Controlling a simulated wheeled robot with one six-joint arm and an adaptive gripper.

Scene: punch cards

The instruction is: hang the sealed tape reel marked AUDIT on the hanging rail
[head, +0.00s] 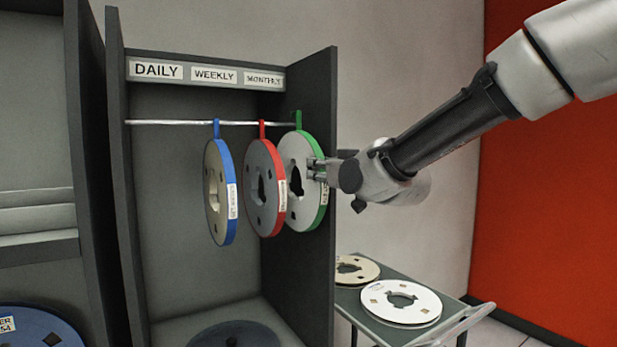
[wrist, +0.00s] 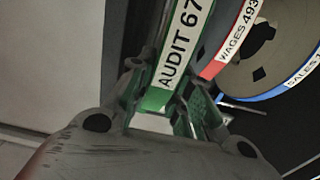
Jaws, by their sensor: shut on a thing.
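The AUDIT reel, with a green rim and pale face (head: 294,150), hangs upright at the right end of the hanging rail (head: 165,122) in the head view. Its green hook tab is at rail height, but I cannot tell if it bears on the rail. My gripper (head: 317,170) is shut on the reel's right edge. In the wrist view the white label reading "AUDIT 67" (wrist: 183,45) lies between the fingers, with the last characters cut off.
A red-rimmed WAGES reel (head: 265,190) and a blue-rimmed SALES reel (head: 219,190) hang left of it, close by. The cabinet's right wall (head: 322,240) stands just beside the AUDIT reel. A cart (head: 365,322) with two reels is at lower right.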

